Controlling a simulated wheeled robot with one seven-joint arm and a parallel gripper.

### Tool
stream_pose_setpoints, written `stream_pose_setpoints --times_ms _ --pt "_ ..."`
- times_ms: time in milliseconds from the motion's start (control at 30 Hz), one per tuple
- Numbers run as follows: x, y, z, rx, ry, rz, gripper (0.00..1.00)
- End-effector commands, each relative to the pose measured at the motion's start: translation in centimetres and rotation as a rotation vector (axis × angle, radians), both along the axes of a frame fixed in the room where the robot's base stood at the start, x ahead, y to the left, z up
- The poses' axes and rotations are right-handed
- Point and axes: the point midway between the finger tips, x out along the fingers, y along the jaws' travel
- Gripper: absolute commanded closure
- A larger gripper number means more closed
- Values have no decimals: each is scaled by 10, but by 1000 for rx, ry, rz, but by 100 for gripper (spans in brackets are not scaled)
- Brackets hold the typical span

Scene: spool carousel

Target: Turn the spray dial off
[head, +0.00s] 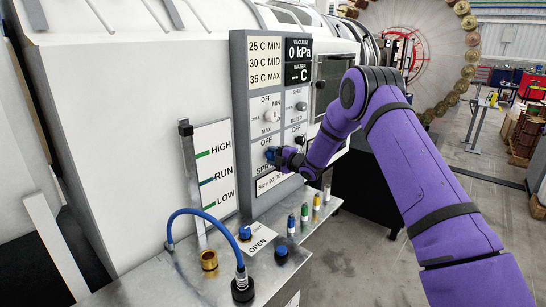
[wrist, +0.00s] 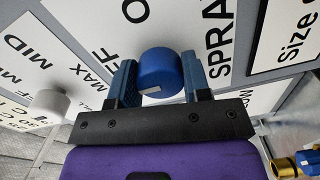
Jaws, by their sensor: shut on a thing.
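The spray dial is a blue round knob (wrist: 161,73) on the grey control panel (head: 239,100). It carries a small white mark on its rim. In the head view the dial (head: 271,153) shows partly beside my gripper, under an "OFF" label and above "SPRAY". My gripper (head: 280,156) reaches the panel from the right. In the wrist view my gripper (wrist: 161,85) has one blue finger on each side of the dial and is shut on it. The purple arm hides part of the panel's right side.
A white knob (head: 270,115) sits above the spray dial, and dark knobs (head: 299,140) sit to the right. Below is a metal ledge (head: 190,285) with a blue hose (head: 205,212), a brass fitting (head: 209,260) and several coloured small valves. Floor at right is partly open.

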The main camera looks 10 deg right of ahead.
Motion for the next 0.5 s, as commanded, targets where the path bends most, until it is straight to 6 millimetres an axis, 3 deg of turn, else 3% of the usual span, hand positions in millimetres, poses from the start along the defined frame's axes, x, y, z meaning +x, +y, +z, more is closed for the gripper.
stream_pose_setpoints --times_ms 500 --pt "0 -1 -2 -30 -18 -1 80"
